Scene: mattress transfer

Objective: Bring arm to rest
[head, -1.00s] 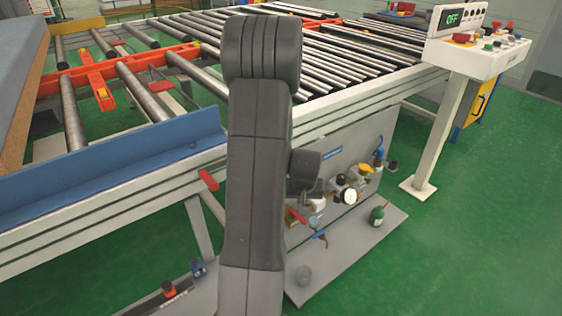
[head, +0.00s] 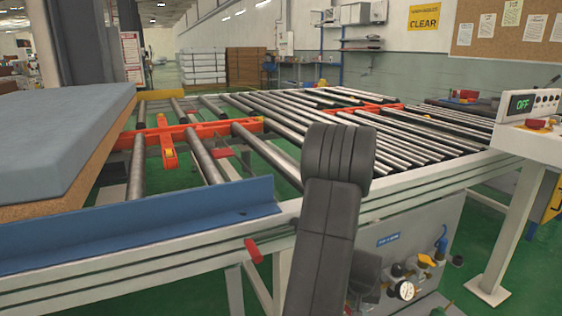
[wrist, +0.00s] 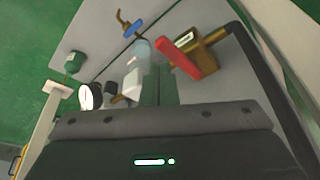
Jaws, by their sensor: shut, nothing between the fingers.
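My dark grey arm (head: 335,200) stands folded upright in the head view, in front of the roller table (head: 440,185). A dark wrist part shows beside its lower end; the fingers are not clearly seen there. In the wrist view my gripper (wrist: 158,84) is shut and empty, its two fingers together in front of the dark gripper body. Past the fingers lie a red-handled valve (wrist: 178,60), a white gauge (wrist: 90,97) and a blue-handled valve (wrist: 131,29). I cannot tell how near they are.
A blue-grey mattress (head: 60,130) lies at the left behind a blue rail (head: 140,225). A control box (head: 525,110) reading OFF stands at the right on a post. A grey panel with gauges and valves is under the table. Green floor is open at the lower right.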

